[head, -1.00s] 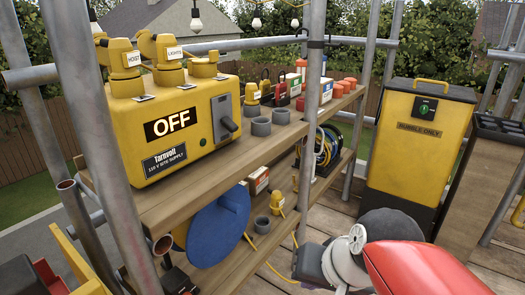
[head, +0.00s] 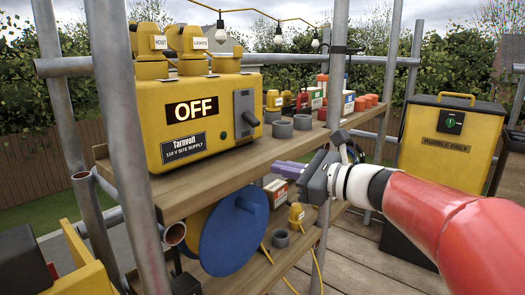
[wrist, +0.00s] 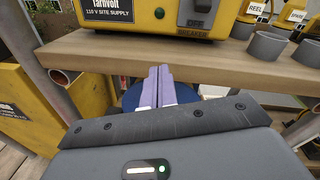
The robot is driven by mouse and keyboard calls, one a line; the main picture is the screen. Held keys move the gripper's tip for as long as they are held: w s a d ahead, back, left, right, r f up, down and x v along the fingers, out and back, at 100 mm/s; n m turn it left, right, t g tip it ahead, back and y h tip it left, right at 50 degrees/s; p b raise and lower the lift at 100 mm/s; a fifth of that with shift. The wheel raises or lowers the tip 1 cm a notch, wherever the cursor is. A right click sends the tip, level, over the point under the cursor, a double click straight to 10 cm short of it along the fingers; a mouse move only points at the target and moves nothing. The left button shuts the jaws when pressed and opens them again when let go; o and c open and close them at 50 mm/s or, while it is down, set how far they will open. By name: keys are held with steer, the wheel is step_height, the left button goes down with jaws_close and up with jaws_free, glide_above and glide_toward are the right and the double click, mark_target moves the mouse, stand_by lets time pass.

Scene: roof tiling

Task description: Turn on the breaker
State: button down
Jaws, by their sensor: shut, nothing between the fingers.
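The yellow supply box (head: 165,155) stands on the upper wooden shelf, and its display (head: 191,110) reads OFF. The breaker's dark lever (head: 250,118) sits on a grey plate at the right of its front, with the handle end low. In the wrist view the breaker (wrist: 197,14) shows at the top edge, with OFF and BREAKER labels, its upper part cut off. My gripper (head: 278,168) is shut and empty, its purple fingers pointing toward the shelf edge. It is below and right of the lever, apart from it. The fingers (wrist: 160,72) also show in the wrist view.
The upper shelf's front edge (head: 225,183) lies close to my fingers. Grey cups (head: 282,129) stand right of the box. A blue disc (head: 232,232) hangs below the shelf. Scaffold poles (head: 122,120) rise in front. A yellow rubble bin (head: 440,140) stands at the right.

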mark_target(251, 120)
steer(key=w+m+t, duration=0.1)
steer(key=w+d+r+m+t+y, duration=0.1)
steer(key=w+m, duration=0.1)
steer(key=w+d+r+m+t+b, duration=0.1)
steer(key=w, duration=0.1)
steer(key=shift+d, duration=0.25)
steer(key=x, duration=1)
steer(key=shift+r, duration=0.15)
steer(key=shift+s+r+p, duration=0.1)
steer(key=shift+r+p, duration=0.15)
steer(key=shift+p, duration=0.75)
steer(key=shift+d, duration=0.1)
